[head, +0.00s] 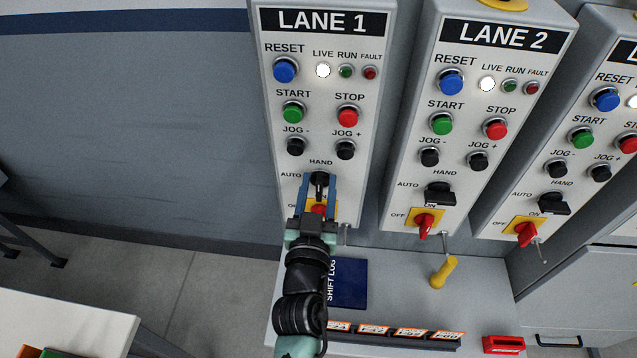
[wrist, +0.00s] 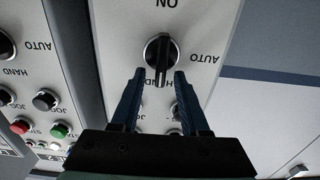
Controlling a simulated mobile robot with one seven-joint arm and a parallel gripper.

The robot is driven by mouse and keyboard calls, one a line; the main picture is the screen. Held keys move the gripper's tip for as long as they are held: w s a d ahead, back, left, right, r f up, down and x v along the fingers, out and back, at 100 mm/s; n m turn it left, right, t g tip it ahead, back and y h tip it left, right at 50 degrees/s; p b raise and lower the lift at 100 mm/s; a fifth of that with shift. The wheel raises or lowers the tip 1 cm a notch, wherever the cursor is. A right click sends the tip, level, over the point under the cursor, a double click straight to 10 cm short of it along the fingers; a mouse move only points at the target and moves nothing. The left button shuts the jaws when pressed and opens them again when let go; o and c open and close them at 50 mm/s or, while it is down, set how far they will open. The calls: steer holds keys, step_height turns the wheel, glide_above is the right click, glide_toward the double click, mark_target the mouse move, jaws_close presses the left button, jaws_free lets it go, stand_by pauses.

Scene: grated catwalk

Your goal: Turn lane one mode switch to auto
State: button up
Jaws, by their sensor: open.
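The lane one mode switch (head: 319,176) is a black rotary knob low on the LANE 1 panel (head: 262,90), partly hidden by my gripper in the head view. In the wrist view, upside down, the knob (wrist: 158,48) has its bar and pale line pointing straight down the picture, toward the HAND side. The AUTO label (wrist: 205,58) is to its right there and to its left in the head view. My gripper (head: 320,182) is open, its blue fingertips (wrist: 160,73) on either side of the bar's lower end. I cannot tell whether they touch it.
A red-and-yellow ON/OFF switch (head: 319,209) sits just below, mostly behind my gripper. The LANE 2 panel (head: 400,125) stands close to the right. A shelf below holds a blue shift log (head: 348,283) and a yellow-handled item (head: 444,271). Left of LANE 1 is bare wall.

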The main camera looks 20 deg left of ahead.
jaws_close()
steer(key=shift+a+n, duration=0.1)
steer(key=shift+n, duration=0.2)
stand_by(0.3)
steer(key=n, duration=0.1)
steer(key=n+b, duration=0.1)
steer(key=n, duration=0.1)
steer(key=shift+s+a+f+n, duration=0.15)
steer(key=shift+a+n, duration=0.15)
steer(key=n, duration=0.4)
steer(key=shift+s+a+f+n, duration=0.1)
steer(key=shift+a+f+n, duration=0.15)
steer(key=shift+a+n, duration=0.1)
steer(key=shift+s+a+f+n+b, duration=0.15)
steer(key=shift+f+n, duration=0.1)
steer(key=shift+n, duration=1.25)
steer(key=shift+w+a+f+n+b, duration=0.1)
steer(key=shift+f+n+b, duration=0.15)
steer(key=shift+n, duration=1.3)
steer(key=shift+s+a+f+n+b, duration=0.1)
steer(key=shift+f+n, duration=0.15)
steer(key=shift+n, duration=1.25)
